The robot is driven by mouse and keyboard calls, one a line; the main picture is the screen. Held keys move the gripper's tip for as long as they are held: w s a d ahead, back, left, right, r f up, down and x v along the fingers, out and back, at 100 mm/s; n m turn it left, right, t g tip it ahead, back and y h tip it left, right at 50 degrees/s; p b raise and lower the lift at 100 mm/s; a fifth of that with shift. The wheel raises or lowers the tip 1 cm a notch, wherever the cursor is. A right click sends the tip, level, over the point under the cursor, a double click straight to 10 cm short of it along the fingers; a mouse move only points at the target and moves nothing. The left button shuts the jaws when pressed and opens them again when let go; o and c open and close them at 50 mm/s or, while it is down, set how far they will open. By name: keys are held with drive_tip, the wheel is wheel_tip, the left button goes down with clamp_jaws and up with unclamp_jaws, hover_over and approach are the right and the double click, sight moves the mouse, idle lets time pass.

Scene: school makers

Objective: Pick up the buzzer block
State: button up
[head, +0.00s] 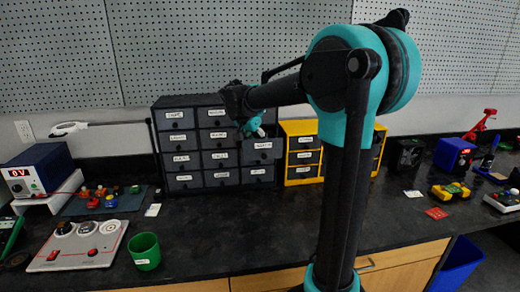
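I cannot pick out the buzzer block for certain. Several small coloured blocks, red, yellow and green (101,194), are on a blue-grey mat (78,208) at the left of the bench, too small to tell apart. My arm reaches back toward the dark drawer cabinet (178,155). My gripper (254,128) is small and partly hidden in front of the cabinet's right column, just above a drawer (264,146) that seems pulled out. I cannot see whether the fingers are open or hold anything. The inside of that drawer is not visible.
A power supply (38,170) stands at the far left. A control panel (75,246) and green cup (145,251) are at the front left. A yellow drawer cabinet (302,152) stands right of the dark one. The bench (225,225) is clear in the middle.

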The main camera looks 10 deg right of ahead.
drive_tip(key=c, duration=0.8)
drive_tip(key=shift+o, duration=0.2)
drive_tip(key=shift+r, duration=0.1)
